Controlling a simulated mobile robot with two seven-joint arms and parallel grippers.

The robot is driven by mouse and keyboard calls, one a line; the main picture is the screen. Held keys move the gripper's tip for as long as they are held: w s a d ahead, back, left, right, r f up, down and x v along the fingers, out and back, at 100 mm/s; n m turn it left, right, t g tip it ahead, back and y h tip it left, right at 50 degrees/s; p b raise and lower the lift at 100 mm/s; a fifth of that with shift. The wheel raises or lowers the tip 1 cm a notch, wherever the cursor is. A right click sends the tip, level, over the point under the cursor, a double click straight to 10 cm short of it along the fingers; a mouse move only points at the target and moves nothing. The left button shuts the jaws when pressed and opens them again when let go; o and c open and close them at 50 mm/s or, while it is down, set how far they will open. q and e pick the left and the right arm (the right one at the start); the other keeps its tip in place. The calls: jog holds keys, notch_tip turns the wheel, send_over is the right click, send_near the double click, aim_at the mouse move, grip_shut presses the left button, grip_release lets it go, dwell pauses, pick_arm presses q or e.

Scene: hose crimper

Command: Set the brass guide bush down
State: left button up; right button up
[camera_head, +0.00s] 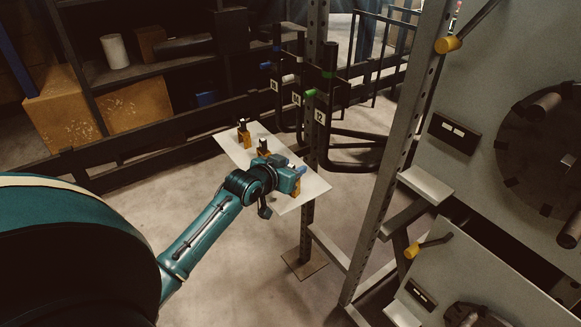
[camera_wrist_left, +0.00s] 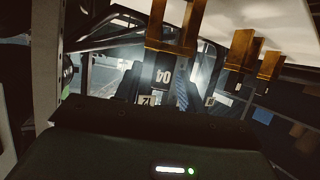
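My left gripper (camera_head: 291,178) is over the near part of a white plate (camera_head: 313,188), beside a yellow-and-black piece (camera_head: 293,190). Its fingers and anything between them are too small and dark to make out, so I cannot tell whether it is open or shut. In the left wrist view a brass-coloured forked piece (camera_wrist_left: 175,40) stands close in front of the dark gripper body (camera_wrist_left: 150,145). I cannot pick out the brass guide bush for certain in either view. My right gripper is not in view.
Two more yellow-and-black pieces stand on the plate, one at the far end (camera_head: 244,136) and one near the middle (camera_head: 263,148). A dark rack with numbered tags (camera_head: 319,117) and a perforated post (camera_head: 392,150) stand close to the right. Open floor lies left of the plate.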

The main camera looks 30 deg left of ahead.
pick_arm(q)
jog(key=shift+r, duration=0.1)
jog(key=p+v, duration=0.1)
jog(key=v, duration=1.1)
jog(key=s+d+f+m+g+h+p, duration=0.1)
jog(key=s+d+f+p, duration=0.1)
jog(key=s+d, duration=0.3)
jog(key=s+d+f+m+g+h+p, duration=0.1)
jog(key=s+d+f+p, duration=0.1)
jog(key=s+d+f, duration=0.3)
jog(key=s+d+f+m+g+h+p, duration=0.1)
jog(key=s+d+f, duration=0.3)
jog(key=d, duration=0.6)
jog(key=shift+s+d+p, duration=0.3)
jog(key=shift+s+p, duration=0.15)
jog(key=shift+s, duration=0.2)
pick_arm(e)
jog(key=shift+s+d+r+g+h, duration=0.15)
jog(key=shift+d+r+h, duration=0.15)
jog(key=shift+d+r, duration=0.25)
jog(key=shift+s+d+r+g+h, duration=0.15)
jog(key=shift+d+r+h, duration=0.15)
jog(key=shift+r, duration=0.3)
pick_arm(q)
jog(key=shift+d, duration=0.1)
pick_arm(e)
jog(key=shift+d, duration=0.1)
